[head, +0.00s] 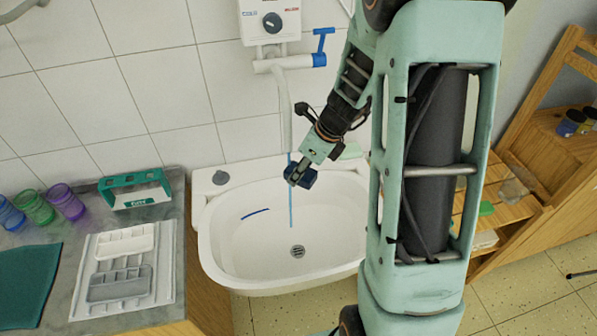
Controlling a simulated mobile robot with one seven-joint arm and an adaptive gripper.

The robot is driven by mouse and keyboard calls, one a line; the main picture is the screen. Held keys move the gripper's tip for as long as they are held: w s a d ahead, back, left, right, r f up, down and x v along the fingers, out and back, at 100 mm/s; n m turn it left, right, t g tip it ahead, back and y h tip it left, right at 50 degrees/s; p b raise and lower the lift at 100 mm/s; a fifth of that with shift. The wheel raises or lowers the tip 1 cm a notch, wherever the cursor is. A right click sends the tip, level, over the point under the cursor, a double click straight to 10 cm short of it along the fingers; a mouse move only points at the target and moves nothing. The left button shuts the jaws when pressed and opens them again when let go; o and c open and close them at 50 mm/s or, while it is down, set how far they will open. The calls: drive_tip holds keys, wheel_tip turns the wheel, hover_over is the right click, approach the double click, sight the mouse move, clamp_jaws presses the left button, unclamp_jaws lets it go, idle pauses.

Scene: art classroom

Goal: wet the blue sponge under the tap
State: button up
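The blue sponge (308,179) is small and dark blue, and part of it is hidden by my gripper. My gripper (298,175) is shut on it, above the white sink basin (225,240). The white tap (285,100) hangs from the wall heater, with a blue handle (320,48) on its right. A thin blue water stream (290,208) falls into the basin near the drain (297,251). The sponge and gripper overlap the stream in the picture. I cannot tell whether the water touches the sponge.
The counter on the left holds coloured cups (66,202), a green and white box (135,190) and white and grey trays (120,284). A wooden shelf unit (515,215) stands on the right. A dark blue streak (255,213) shows on the basin's left wall.

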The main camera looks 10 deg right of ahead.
drive_tip(key=s+d+b, duration=0.1)
drive_tip(key=s+d, duration=0.1)
drive_tip(key=s, duration=0.5)
idle(0.4)
drive_tip(key=shift+w, duration=0.1)
idle(1.0)
drive_tip(key=s+d+r+p, duration=0.1)
drive_tip(key=s+r+p, duration=0.2)
drive_tip(key=s+r, duration=0.1)
drive_tip(key=shift+s+d, duration=0.2)
drive_tip(key=shift+s, duration=0.2)
idle(0.7)
